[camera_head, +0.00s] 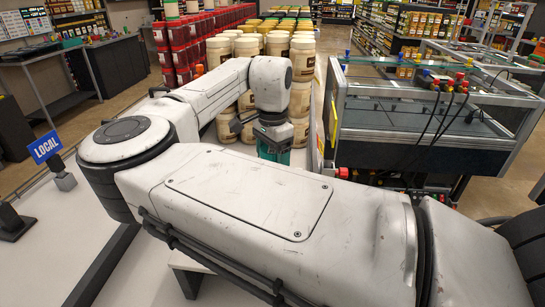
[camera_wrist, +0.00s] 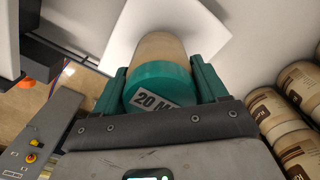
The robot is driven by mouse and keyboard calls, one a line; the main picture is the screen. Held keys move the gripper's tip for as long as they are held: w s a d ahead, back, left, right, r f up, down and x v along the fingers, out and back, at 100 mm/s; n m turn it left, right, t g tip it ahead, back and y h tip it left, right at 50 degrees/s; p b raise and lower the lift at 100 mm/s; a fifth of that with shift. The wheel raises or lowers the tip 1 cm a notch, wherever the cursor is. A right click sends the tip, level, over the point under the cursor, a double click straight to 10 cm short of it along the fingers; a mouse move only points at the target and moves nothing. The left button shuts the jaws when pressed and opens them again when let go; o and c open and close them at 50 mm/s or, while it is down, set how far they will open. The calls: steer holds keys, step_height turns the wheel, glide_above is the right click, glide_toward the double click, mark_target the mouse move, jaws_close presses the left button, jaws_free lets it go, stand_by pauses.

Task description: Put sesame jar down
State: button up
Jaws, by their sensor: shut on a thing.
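The sesame jar (camera_wrist: 162,52) has a tan body and a green lid (camera_wrist: 158,86) with a label that partly reads "20 M". In the wrist view it sits between the two green fingers of my gripper (camera_wrist: 160,68), which is shut on it. Beyond the jar is a white flat surface (camera_wrist: 205,27); whether the jar touches it I cannot tell. In the head view my gripper (camera_head: 272,140) points down beside stacked cream jars, and my arm hides what it holds.
Stacked cream jars with brown labels (camera_head: 303,60) stand close behind my gripper; more show in the wrist view (camera_wrist: 300,85). A metal-framed glass case (camera_head: 430,115) is at right. A blue "LOCAL" sign (camera_head: 46,147) stands at left.

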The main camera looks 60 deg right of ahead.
steer(key=shift+f, duration=0.15)
steer(key=o, duration=1.3)
step_height(320, 180, up, 12)
steer(key=shift+r+b, duration=0.1)
steer(key=shift+b, duration=0.6)
